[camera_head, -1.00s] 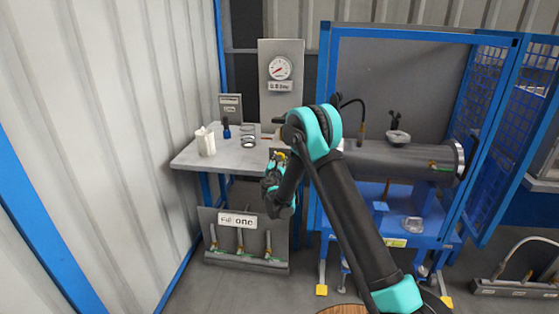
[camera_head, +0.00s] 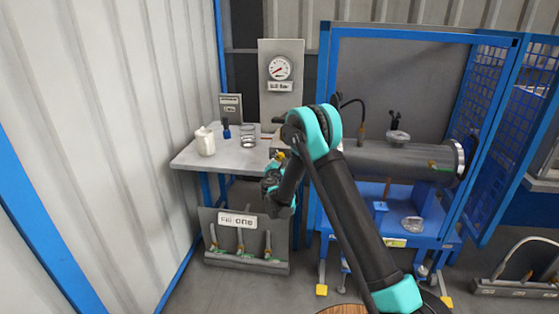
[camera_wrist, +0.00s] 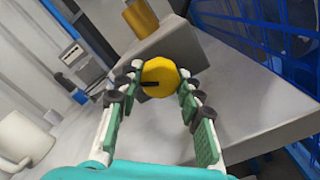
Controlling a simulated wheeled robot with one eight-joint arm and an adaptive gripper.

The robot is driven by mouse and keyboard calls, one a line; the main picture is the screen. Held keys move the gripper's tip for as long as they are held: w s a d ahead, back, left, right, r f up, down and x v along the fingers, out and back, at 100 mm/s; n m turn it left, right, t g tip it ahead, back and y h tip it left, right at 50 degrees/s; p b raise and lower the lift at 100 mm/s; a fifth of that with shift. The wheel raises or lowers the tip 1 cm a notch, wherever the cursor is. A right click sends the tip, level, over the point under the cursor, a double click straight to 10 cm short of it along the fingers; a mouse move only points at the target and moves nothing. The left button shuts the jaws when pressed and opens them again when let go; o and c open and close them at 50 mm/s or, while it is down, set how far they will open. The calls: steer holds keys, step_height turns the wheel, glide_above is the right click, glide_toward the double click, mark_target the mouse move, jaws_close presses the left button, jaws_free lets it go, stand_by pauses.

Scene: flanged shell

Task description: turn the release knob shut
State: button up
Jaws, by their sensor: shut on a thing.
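The release knob (camera_wrist: 160,76) is a yellow round knob with a dark mark on its face, seen in the wrist view on the front of a grey block (camera_wrist: 155,45). My gripper (camera_wrist: 160,88) has its two green-padded fingers on either side of the knob, shut on it. In the head view my gripper (camera_head: 277,165) is small and partly hidden by my own arm, at the right edge of the grey table (camera_head: 222,158). The knob is barely visible there.
A pressure gauge (camera_head: 280,67) is on a grey panel behind the table. A blue-framed cage with a flanged grey cylinder (camera_head: 410,160) is to the right. A labelled rack (camera_head: 240,240) stands below.

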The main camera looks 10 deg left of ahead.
steer(key=o, duration=1.2)
steer(key=shift+c, duration=0.2)
